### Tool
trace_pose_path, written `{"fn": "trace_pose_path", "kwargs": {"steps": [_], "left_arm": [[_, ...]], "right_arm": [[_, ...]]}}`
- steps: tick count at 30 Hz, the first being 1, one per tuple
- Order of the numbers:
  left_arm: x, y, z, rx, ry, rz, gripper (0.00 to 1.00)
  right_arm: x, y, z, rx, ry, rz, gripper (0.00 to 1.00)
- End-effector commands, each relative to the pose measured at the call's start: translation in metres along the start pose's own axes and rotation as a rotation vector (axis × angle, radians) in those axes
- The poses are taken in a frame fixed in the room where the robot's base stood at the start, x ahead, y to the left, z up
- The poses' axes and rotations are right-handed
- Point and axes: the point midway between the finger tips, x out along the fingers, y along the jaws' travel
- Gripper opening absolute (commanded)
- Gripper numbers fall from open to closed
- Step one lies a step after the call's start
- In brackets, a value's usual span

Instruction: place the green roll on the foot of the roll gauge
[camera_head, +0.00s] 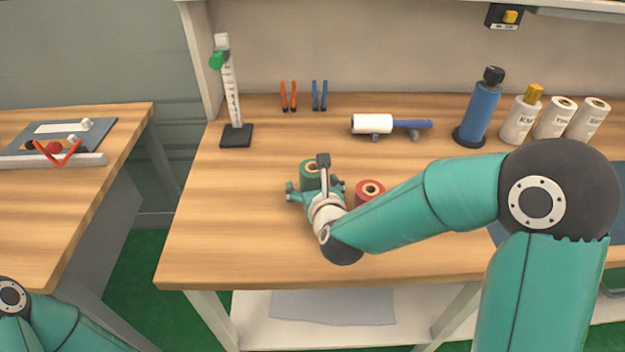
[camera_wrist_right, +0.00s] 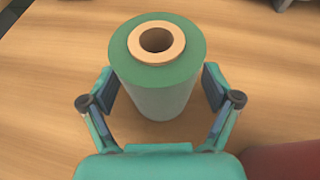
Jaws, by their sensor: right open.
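The green roll (camera_head: 309,175) stands upright on the wooden table, partly hidden by my right wrist. In the right wrist view the roll (camera_wrist_right: 160,85) stands between the two open fingers of my right gripper (camera_wrist_right: 160,92), with a tan core on top. The finger pads are close to its sides; I cannot tell whether they touch. The roll gauge (camera_head: 231,90) stands at the back left, with a white graduated post, a green slider and a dark square foot (camera_head: 237,136). The foot is bare. My left gripper is out of view; only part of my left arm shows.
A red roll (camera_head: 371,188) stands just right of the green roll. A lint roller (camera_head: 373,124) on supports, orange and blue pliers (camera_head: 289,96), a blue bottle (camera_head: 480,105) and several white containers (camera_head: 522,116) stand farther back. Table between green roll and gauge is clear.

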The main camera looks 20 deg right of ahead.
Motion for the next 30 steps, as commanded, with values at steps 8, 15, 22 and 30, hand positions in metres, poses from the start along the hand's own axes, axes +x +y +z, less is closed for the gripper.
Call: {"fn": "trace_pose_path", "kwargs": {"steps": [8, 15, 22, 30], "left_arm": [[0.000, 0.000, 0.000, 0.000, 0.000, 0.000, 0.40], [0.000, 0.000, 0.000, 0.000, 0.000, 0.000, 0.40], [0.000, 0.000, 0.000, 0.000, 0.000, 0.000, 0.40], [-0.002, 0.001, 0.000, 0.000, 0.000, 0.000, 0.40]], "right_arm": [[-0.001, 0.000, 0.000, 0.000, 0.000, 0.000, 0.52], [-0.001, 0.000, 0.000, 0.000, 0.000, 0.000, 0.12], [-0.001, -0.001, 0.001, 0.000, -0.003, -0.001, 0.04], [-0.006, -0.001, 0.014, 0.001, -0.004, -0.001, 0.04]]}}
